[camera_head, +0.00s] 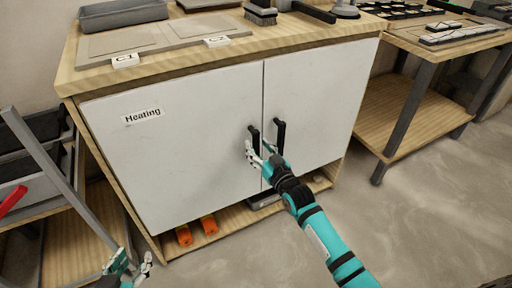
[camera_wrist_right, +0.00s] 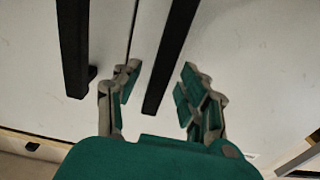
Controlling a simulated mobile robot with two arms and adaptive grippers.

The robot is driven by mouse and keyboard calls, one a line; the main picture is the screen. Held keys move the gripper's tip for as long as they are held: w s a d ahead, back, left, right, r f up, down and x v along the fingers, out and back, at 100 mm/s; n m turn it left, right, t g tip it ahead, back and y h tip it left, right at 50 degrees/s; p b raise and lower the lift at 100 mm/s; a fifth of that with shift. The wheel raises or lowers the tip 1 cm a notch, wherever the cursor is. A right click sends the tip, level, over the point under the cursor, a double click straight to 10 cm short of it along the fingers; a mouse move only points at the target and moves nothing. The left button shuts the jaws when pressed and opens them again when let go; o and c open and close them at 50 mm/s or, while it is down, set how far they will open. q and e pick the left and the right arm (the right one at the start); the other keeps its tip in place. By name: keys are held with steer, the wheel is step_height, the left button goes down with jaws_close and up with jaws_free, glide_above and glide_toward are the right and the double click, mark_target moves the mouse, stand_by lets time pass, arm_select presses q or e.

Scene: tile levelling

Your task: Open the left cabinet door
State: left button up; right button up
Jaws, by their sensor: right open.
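The cabinet has two white doors. The left door (camera_head: 180,150) carries a "Heating" label and looks shut, as does the right door (camera_head: 315,100). Each has an upright black handle by the middle seam: the left handle (camera_head: 254,136) and the right handle (camera_head: 280,138). My right gripper (camera_head: 258,149) is open at the handles, nearest the left one. In the right wrist view, one black handle bar lies between the open fingers (camera_wrist_right: 160,95), with no clear contact; the other bar is outside them. My left gripper (camera_head: 131,264) is open and empty, low at the left.
The wooden cabinet top (camera_head: 165,68) holds a grey tray (camera_head: 122,13), tiles and a brush (camera_head: 261,14). Orange items (camera_head: 209,224) lie on the shelf below the doors. A bin rack (camera_head: 35,160) stands left, a workbench (camera_head: 400,115) right. Floor in front is clear.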

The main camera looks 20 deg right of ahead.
arm_select(q)
steer(key=shift+w+d+r+t+h, duration=0.2)
steer(key=shift+w+r+t, duration=0.15)
steer(key=shift+r, duration=0.15)
steer(key=shift+w+d+r+t+h, duration=0.1)
steer(key=shift+w+d+r+t, duration=0.05)
steer(key=shift+w+r+t, duration=0.3)
arm_select(e)
steer(key=shift+w+a, duration=0.2)
steer(key=shift+w, duration=0.65)
arm_select(q)
steer(key=shift+s, duration=0.15)
arm_select(e)
jaws_close()
